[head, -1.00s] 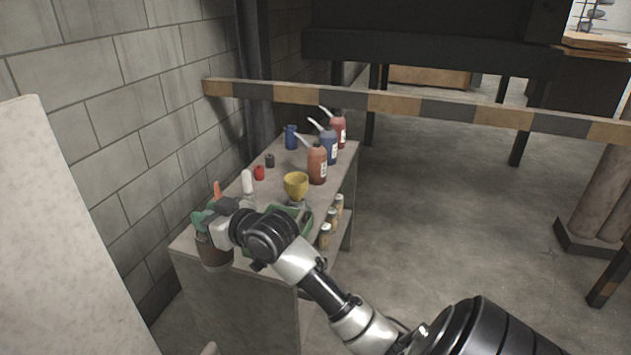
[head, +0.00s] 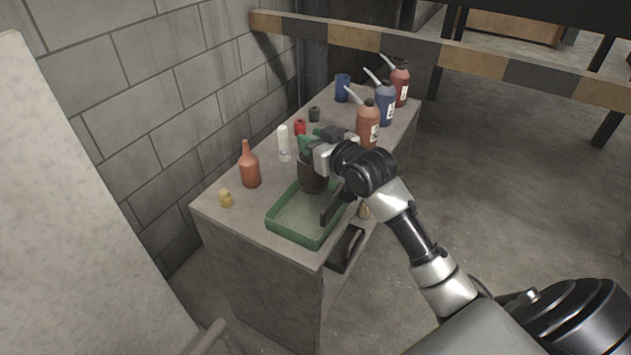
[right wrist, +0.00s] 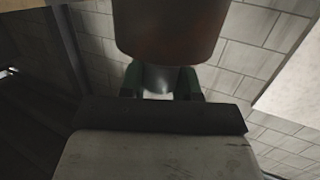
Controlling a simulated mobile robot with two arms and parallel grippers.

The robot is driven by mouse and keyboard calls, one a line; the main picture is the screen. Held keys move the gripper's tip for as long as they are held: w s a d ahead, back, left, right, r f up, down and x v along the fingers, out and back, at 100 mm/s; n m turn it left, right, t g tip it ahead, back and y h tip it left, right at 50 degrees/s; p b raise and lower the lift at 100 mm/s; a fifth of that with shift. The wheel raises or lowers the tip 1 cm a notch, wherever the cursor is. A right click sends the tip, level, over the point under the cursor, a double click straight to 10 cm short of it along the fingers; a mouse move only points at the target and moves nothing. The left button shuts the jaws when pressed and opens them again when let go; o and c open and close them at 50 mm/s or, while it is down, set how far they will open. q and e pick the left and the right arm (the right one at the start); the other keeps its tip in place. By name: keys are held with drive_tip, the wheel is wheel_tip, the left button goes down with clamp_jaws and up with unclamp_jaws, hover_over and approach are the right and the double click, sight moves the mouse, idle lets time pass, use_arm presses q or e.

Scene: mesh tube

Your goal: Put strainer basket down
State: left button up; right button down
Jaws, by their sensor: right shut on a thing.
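The strainer basket (head: 312,180) is a dark, upright cylinder over the back part of the green tray (head: 288,238). I cannot tell whether it touches the tray. My right gripper (head: 310,146) is shut on it near its top, its green fingertips partly hidden. In the right wrist view, the brownish basket (right wrist: 172,35) fills the top middle, just beyond the green fingers of the gripper (right wrist: 160,82). My left gripper is in no view.
Spouted bottles (head: 368,122) stand behind. A grey wall (head: 150,140) borders the left. The bench's front left corner is clear.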

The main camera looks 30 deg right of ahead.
sight(314, 176)
wheel_tip(314, 176, down, 10)
drive_tip(key=shift+d+f+b, duration=0.1)
drive_tip(key=shift+b, duration=0.4)
drive_tip(key=c, duration=0.8)
unclamp_jaws()
drive_tip(key=shift+f, duration=0.1)
drive_tip(key=shift+r, duration=0.25)
drive_tip(key=v, duration=1.2)
drive_tip(key=shift+f, duration=0.15)
